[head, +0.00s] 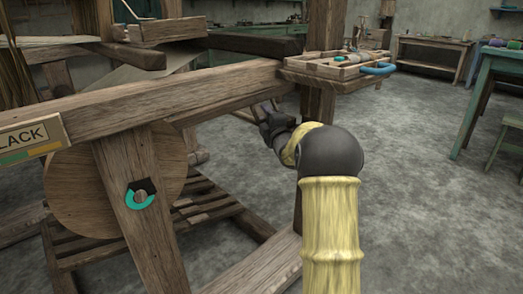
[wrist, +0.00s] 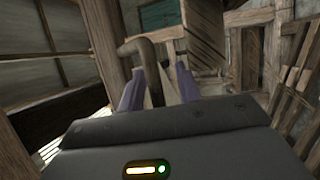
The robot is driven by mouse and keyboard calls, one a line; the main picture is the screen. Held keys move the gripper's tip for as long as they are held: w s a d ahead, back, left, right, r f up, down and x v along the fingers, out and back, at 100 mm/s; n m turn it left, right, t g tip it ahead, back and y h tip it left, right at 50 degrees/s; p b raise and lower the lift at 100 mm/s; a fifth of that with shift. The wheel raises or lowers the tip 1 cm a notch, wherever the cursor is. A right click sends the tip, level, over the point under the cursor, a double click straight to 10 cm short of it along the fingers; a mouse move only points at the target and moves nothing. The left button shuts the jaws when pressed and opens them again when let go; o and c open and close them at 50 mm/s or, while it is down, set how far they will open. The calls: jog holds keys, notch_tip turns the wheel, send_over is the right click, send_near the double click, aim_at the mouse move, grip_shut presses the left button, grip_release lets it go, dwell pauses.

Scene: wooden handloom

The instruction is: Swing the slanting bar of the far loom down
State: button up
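My gripper (head: 268,118) is at the end of my arm, beside the post and under the long side beam of the wooden loom, partly hidden in the head view. In the wrist view my gripper (wrist: 160,80) has its two purple fingers apart. A dark, bent bar (wrist: 152,65) passes between them, with a visible gap on the right. I cannot tell whether the left finger touches it. I cannot tell for certain that this is the slanting bar of the task.
The loom's side beam (head: 180,97) runs above my gripper. A tray (head: 335,66) with a blue handle (head: 378,69) juts from the post. Grey floor (head: 430,200) is clear at right, before a green table (head: 487,75).

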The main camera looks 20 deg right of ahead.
jog(key=s+a+m+p, duration=0.2)
jog(key=s+p, duration=0.6)
jog(key=s, duration=0.9)
jog(key=s+a+f+m+g, duration=0.9)
jog(key=a+f+m+g, duration=0.1)
jog(key=a+f+g, duration=0.1)
jog(key=shift+a+p, duration=0.35)
jog(key=shift+a, duration=0.3)
jog(key=shift+f, duration=0.1)
